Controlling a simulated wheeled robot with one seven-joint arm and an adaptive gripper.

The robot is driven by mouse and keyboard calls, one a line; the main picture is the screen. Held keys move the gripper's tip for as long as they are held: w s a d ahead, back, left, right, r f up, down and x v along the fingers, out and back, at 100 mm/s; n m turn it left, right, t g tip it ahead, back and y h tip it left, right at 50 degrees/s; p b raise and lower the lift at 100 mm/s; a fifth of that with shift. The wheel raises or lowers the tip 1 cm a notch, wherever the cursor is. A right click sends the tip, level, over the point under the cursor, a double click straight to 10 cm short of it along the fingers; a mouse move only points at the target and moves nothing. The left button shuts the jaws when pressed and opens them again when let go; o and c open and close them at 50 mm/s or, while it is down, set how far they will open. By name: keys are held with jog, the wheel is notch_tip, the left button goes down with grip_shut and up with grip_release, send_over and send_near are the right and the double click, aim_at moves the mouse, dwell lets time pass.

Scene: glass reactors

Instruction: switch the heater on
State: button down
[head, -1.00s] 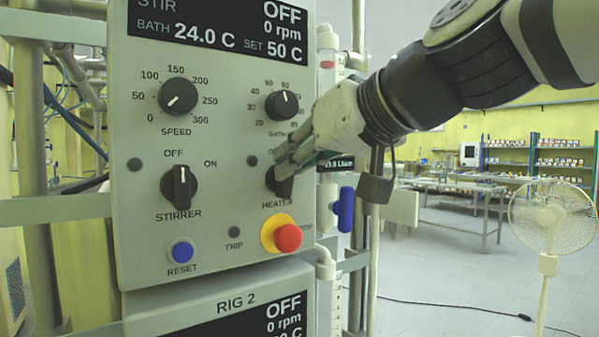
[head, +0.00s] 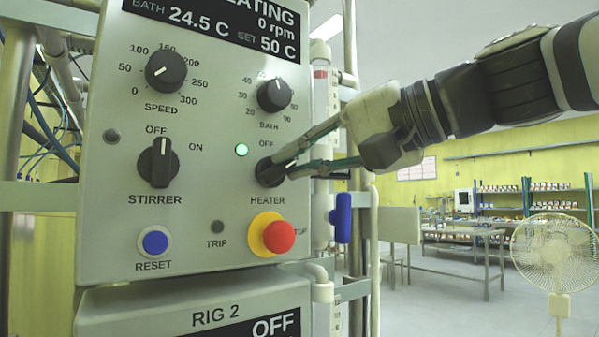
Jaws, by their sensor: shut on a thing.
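The heater knob (head: 268,173) is a black rotary switch on the right of the grey control panel (head: 205,215), above the label HEATER. My gripper (head: 290,168) comes in from the right and its fingers are shut on the knob, partly hiding it. The green lamp (head: 241,150) beside the knob is lit. The display (head: 225,22) ends in "ATING", with bath 24.5 C, 0 rpm and set 50 C; its top is cut off.
The red stop button (head: 279,236) on its yellow base sits just below the heater knob. The stirrer switch (head: 158,163) points up at OFF. A blue valve handle (head: 342,218) and glass pipework stand right of the panel. A fan (head: 553,250) stands farther right.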

jog(key=shift+w+f+m+b, duration=0.1)
jog(key=shift+f+m+b, duration=0.05)
jog(key=shift+m+b, duration=0.15)
dwell(0.4)
jog(key=c, duration=1.6)
grip_release()
jog(key=v, duration=1.2)
jog(key=shift+d+f, duration=0.15)
jog(key=shift+d, duration=0.05)
